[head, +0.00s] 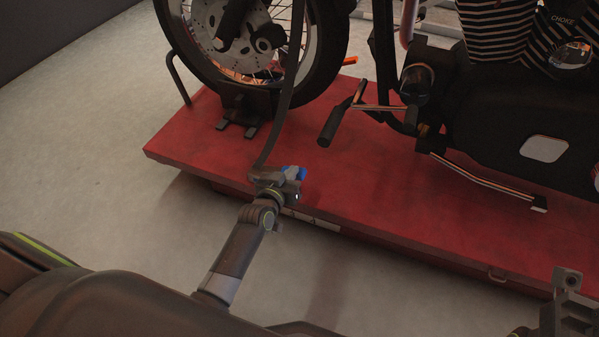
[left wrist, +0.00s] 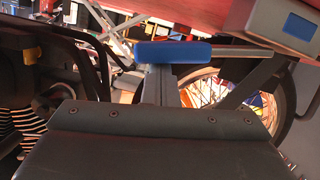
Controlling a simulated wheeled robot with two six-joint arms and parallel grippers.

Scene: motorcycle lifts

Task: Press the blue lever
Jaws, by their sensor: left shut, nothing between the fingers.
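A small blue lever (head: 294,172) shows at the near edge of the red lift platform (head: 205,150), in front of the motorcycle's front wheel. My left gripper (head: 280,183) is right at it, shut and holding nothing, and partly hides it. In the left wrist view a blue block (left wrist: 173,52) lies just beyond the dark gripper housing. I cannot tell whether the gripper touches it. A dark part, probably my right gripper (head: 570,302), shows at the lower right edge of the head view; its fingers are not clear.
A motorcycle (head: 525,120) stands on the platform, with its front wheel (head: 325,60) in a dark chock (head: 240,112). A long dark strip (head: 288,90) rises from beside my left gripper. Bare grey floor (head: 90,130) lies left of the platform.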

